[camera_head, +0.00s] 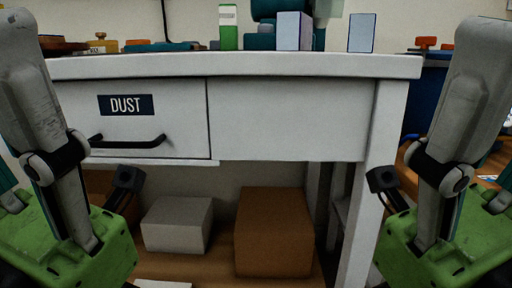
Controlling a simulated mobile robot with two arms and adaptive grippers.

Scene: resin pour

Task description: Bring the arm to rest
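My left arm (62,195) shows at the left edge, with grey links, a black joint, a green body and a small dark part on its inner side. My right arm (445,190) shows at the right edge in much the same folded pose, a near mirror image. Both stand in front of the workbench. I cannot make out fingertips on either side, or whether either gripper is open or shut. I see no object held in either arm.
The white workbench (290,66) has a drawer labelled DUST (180,103) with a black handle. A grey box (177,224) and a brown box (274,232) sit below. A blue bin (427,92) is at right.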

